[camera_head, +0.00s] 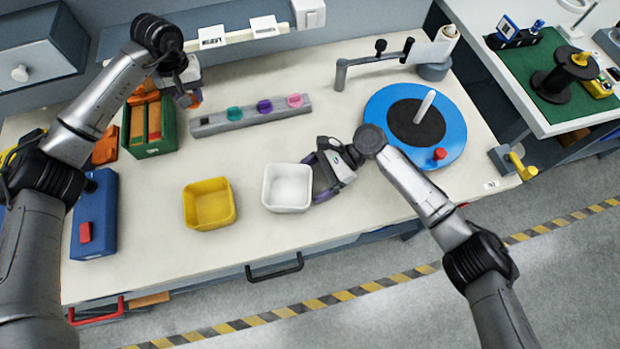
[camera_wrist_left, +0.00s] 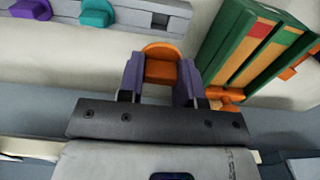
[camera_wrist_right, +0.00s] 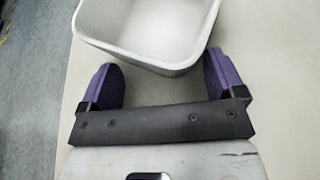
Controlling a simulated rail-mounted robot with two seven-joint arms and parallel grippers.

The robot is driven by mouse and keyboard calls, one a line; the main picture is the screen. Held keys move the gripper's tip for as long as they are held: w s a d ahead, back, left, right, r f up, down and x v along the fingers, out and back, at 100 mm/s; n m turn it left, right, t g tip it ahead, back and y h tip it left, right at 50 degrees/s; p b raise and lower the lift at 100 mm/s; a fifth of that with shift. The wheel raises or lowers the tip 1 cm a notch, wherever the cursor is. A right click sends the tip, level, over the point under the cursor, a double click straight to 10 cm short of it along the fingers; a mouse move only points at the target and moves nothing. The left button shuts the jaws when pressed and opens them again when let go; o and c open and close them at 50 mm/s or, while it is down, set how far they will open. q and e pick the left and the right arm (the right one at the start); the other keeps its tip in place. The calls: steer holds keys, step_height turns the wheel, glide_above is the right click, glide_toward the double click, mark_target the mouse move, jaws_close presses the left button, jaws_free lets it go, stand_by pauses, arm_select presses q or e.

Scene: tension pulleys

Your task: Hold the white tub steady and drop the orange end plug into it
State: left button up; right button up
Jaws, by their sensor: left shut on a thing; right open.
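The white tub (camera_head: 288,200) stands empty on the bench, right of the yellow tub. It also shows at the top of the right wrist view (camera_wrist_right: 150,45). My right gripper (camera_head: 318,178) is open at the tub's right side. In the right wrist view its purple fingers (camera_wrist_right: 163,75) are spread, with the tub's near corner reaching towards the gap between them. My left gripper (camera_head: 193,98) is shut on the orange end plug (camera_wrist_left: 162,62), held between the purple fingers above the back left of the bench. In the head view the plug is mostly hidden by the gripper.
A yellow tub (camera_head: 209,204) stands left of the white tub. A grey rail (camera_head: 250,115) with teal, purple and pink plugs lies behind. A green box (camera_head: 150,128) is below my left arm, and a blue turntable (camera_head: 450,108) stands at right.

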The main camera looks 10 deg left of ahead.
jaws_close()
jaws_free()
stand_by(1.4)
